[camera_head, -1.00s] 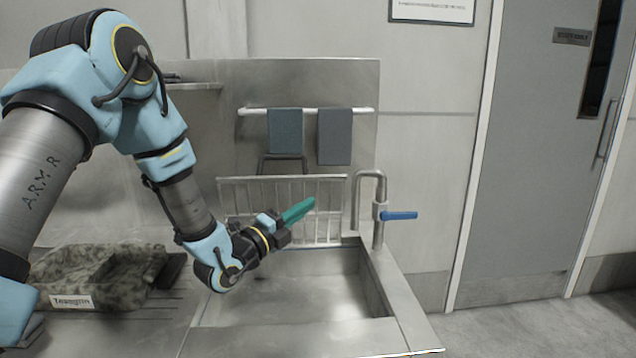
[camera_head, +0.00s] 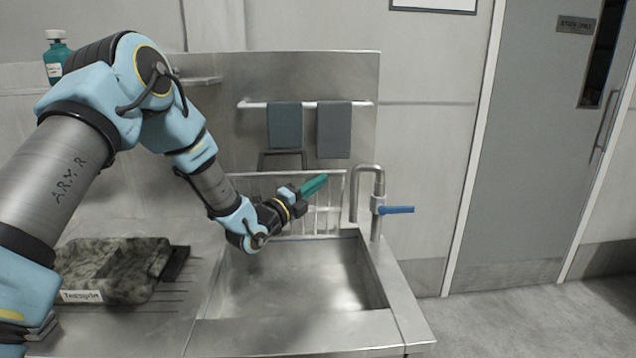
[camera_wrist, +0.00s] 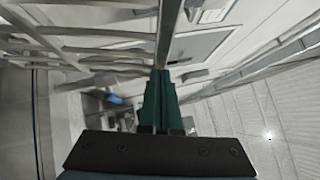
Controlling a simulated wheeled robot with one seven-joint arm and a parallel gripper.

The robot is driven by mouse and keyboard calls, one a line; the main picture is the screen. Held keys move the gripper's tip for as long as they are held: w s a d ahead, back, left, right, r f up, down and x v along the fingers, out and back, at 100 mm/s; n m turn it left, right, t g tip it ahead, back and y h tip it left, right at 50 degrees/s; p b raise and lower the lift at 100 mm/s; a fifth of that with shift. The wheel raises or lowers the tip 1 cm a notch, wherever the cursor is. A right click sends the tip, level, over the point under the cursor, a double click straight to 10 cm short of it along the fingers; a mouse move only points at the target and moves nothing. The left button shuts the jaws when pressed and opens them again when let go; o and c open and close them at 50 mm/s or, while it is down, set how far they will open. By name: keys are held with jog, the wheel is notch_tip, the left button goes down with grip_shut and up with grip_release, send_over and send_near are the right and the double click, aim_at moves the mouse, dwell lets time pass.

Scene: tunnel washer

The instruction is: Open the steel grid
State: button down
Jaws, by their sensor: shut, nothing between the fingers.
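The steel grid (camera_head: 333,207) stands upright at the back of the sink, with a top rail and vertical bars. My gripper (camera_head: 322,181) has green fingers and is in front of the grid's top rail, right of its middle. The fingers are shut and hold nothing. My forearm hides the grid's left part in the head view. In the wrist view, the grid's bars (camera_wrist: 85,45) run at the upper left and a rail passes just beyond my fingertips (camera_wrist: 162,75). I cannot tell whether the fingers touch the rail.
The sink basin (camera_head: 300,312) lies empty below the grid. A tap (camera_head: 378,200) with a blue lever (camera_head: 398,210) stands to the right. Two towels (camera_head: 285,125) hang on a bar behind. A camouflage-patterned bundle (camera_head: 115,265) lies on the left drainboard. A door (camera_head: 520,160) is far right.

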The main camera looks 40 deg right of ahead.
jog(key=w+d+r+n+y+b, duration=0.2)
jog(key=w+d+r+n+b, duration=0.1)
jog(key=w+d, duration=0.4)
jog(key=w+r, duration=0.1)
jog(key=w, duration=0.1)
jog(key=shift+w+d+r+y, duration=0.3)
jog(key=shift+r, duration=0.05)
